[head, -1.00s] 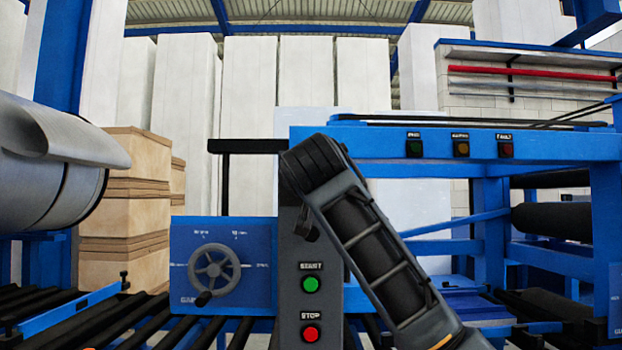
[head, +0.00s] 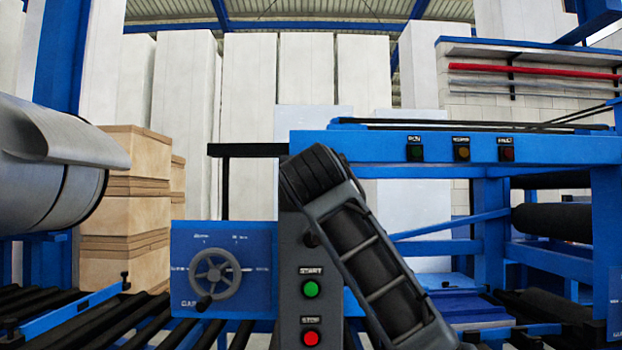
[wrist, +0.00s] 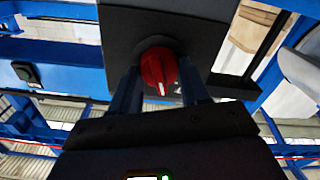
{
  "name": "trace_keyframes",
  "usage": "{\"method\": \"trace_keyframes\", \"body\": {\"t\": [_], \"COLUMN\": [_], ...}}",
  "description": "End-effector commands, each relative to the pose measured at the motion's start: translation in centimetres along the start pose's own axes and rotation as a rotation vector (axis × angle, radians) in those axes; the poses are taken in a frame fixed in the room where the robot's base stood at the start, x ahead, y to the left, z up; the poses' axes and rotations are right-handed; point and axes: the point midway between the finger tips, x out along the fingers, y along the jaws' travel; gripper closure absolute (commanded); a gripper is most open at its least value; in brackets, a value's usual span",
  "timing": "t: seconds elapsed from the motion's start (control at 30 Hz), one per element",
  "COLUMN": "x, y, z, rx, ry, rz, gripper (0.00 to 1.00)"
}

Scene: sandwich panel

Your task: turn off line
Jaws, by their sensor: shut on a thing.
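A red rotary knob (wrist: 157,66) with a white pointer mark sits on a dark grey panel face in the wrist view. My gripper (wrist: 160,80) is shut on this knob, one finger on each side. In the head view my arm covers the top of the grey control post (head: 293,285), and the knob is hidden there. Lower on the post are a green START button (head: 311,289) and a red STOP button (head: 311,338), both clear of my gripper.
A blue box with a grey handwheel (head: 215,273) stands left of the post. A blue frame (head: 400,147) with three small lamps runs behind and right of my arm. Rollers lie low at left. A large metal coil (head: 60,150) is at far left.

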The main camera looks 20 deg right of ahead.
Motion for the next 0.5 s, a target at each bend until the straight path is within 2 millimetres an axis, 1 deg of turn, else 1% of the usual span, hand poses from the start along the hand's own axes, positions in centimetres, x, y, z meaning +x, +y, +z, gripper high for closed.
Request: {"method": "trace_keyframes", "body": {"t": [0.2, 0.5], "x": [0.02, 0.02], "y": [-0.04, -0.14], "z": [-0.21, -0.12], "rx": [-0.178, -0.361], "ry": [-0.001, 0.0], "rz": [-0.001, -0.001], "gripper": [0.85, 0.85]}}
